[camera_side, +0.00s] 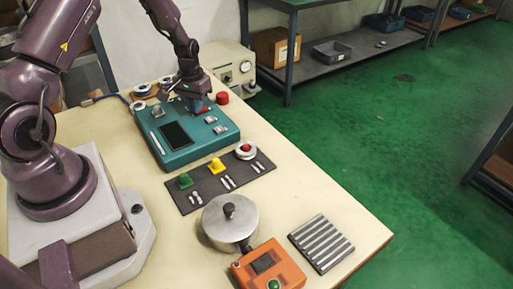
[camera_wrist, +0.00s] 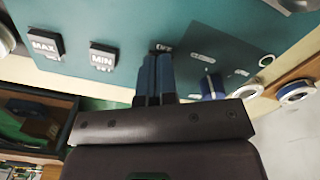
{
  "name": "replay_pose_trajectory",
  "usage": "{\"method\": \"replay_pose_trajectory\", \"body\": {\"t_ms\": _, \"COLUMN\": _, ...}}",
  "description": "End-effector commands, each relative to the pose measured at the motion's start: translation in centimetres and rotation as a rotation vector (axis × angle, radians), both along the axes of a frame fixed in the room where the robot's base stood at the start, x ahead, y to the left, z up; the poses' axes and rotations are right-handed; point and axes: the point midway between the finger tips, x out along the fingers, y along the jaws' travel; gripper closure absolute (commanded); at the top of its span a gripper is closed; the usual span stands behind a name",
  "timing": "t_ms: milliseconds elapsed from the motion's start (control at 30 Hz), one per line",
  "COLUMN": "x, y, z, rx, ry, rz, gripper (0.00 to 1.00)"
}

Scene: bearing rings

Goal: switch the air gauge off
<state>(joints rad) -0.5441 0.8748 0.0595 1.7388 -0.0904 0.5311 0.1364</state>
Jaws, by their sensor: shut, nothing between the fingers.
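The air gauge appears to be the teal box (camera_side: 204,143) with a dark screen (camera_side: 175,134), on the table below my arm. My gripper (camera_side: 199,108) is over its far part, fingers pointing down, shut and empty. A small red part shows beside the fingertips. In the wrist view the blue fingers (camera_wrist: 155,62) are together close to the teal panel (camera_wrist: 130,18). A small dark part (camera_wrist: 163,47) sits right at their tips, partly hidden; I cannot tell whether they touch. Keys marked MAX (camera_wrist: 45,46) and MIN (camera_wrist: 102,58) are to the left.
A dark mat (camera_side: 207,185) holds green, yellow and red-topped pieces with small pins. A steel pot (camera_side: 229,220), an orange device (camera_side: 268,268) and a ribbed grey block (camera_side: 321,244) stand nearer.

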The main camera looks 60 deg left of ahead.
Motion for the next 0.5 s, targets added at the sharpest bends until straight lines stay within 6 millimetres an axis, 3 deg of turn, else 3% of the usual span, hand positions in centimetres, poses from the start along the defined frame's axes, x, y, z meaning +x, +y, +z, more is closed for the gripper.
{"method": "replay_pose_trajectory", "body": {"t_ms": 167, "x": 0.1, "y": 0.0, "z": 0.1, "rx": 0.002, "ry": -0.003, "rz": -0.001, "gripper": 1.0}}
{"method": "replay_pose_trajectory", "body": {"t_ms": 500, "x": 0.1, "y": 0.0, "z": 2.8, "rx": 0.002, "ry": -0.003, "rz": -0.001, "gripper": 1.0}}
